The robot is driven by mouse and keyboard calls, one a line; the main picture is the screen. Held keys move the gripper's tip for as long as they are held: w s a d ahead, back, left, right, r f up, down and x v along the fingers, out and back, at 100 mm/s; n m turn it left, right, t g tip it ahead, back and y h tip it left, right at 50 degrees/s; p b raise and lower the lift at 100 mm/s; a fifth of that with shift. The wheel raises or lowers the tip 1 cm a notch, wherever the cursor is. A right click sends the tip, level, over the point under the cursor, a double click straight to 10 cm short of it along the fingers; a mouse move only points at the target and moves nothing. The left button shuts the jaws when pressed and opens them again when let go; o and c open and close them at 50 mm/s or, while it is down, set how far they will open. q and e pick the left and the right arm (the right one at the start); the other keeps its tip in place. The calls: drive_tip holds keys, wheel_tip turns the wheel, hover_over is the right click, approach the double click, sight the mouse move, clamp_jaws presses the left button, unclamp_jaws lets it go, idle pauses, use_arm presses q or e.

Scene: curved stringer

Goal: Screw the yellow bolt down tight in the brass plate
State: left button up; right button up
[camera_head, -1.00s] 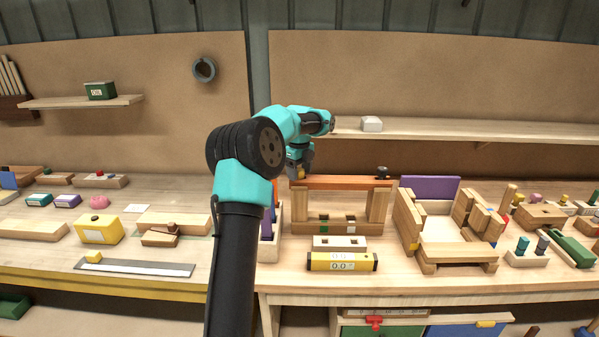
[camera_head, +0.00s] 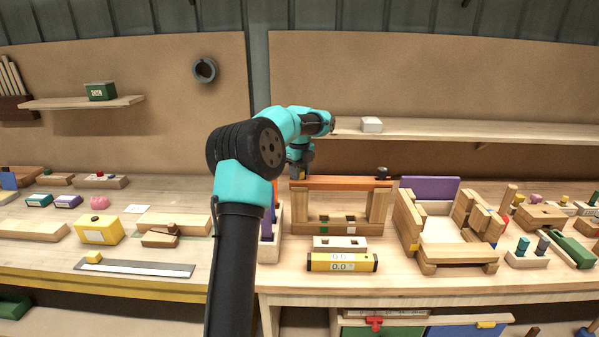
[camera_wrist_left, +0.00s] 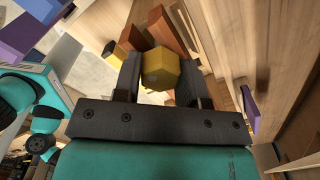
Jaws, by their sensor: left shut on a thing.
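My left gripper (camera_head: 300,172) points down at the left end of an orange-red beam (camera_head: 345,183) that lies across wooden posts. In the left wrist view the yellow bolt's six-sided head (camera_wrist_left: 160,69) sits between the two dark fingers of my left gripper (camera_wrist_left: 160,80), which is shut on it. The bolt's shank is hidden, and I cannot tell how deep it sits. I cannot make out the brass plate. My right gripper is not in view.
A dark knob (camera_head: 382,172) stands at the beam's right end. A yellow level (camera_head: 342,262) and a pale block with holes (camera_head: 340,243) lie in front. A wooden frame with a purple panel (camera_head: 430,188) stands to the right.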

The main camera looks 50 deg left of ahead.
use_arm(q)
drive_tip(key=shift+o, duration=0.3)
drive_tip(key=m, duration=0.4)
drive_tip(key=shift+m, duration=1.9)
drive_tip(key=shift+c, duration=0.2)
drive_tip(key=o, duration=1)
wheel_tip(320, 180, up, 12)
